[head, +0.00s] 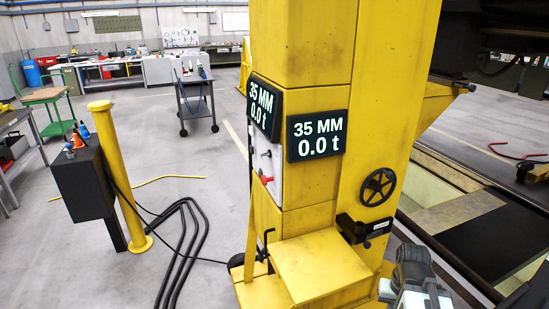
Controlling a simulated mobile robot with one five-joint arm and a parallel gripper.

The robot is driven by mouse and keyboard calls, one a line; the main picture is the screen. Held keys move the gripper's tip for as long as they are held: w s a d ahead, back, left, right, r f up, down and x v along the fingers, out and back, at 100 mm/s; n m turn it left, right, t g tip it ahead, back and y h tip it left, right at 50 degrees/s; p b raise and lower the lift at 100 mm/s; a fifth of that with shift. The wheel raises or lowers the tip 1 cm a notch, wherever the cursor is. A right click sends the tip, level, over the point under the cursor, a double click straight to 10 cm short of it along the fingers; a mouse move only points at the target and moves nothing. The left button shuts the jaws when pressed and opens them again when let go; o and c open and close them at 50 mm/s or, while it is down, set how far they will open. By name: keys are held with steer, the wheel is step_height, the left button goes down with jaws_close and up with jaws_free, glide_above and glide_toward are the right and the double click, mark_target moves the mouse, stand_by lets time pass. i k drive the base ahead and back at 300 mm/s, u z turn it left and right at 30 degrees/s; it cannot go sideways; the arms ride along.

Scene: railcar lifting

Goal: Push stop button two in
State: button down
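A yellow lifting column (303,45) stands in the middle of the head view. On its left side is a pale control panel (268,158), seen at a steep angle, with a small dark control and a red control (267,180). I cannot tell whether the red control is stop button two, or whether it is pressed in. Two black displays, one on the left face (264,106) and one on the front face (317,135), read 35 MM and 0.0 t. My gripper (412,262) seems to be among grey and white arm parts at the lower right, apart from the panel; its fingers cannot be made out.
Black cables (183,250) cross the floor before the column. A handwheel (378,187) and yellow step (318,266) jut from the column. A pit (480,215) lies right.

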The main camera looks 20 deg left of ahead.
mark_target(264, 180)
steer(key=i, duration=0.85)
steer(key=u, duration=3.65)
steer(key=i, duration=1.05)
steer(key=z, duration=0.05)
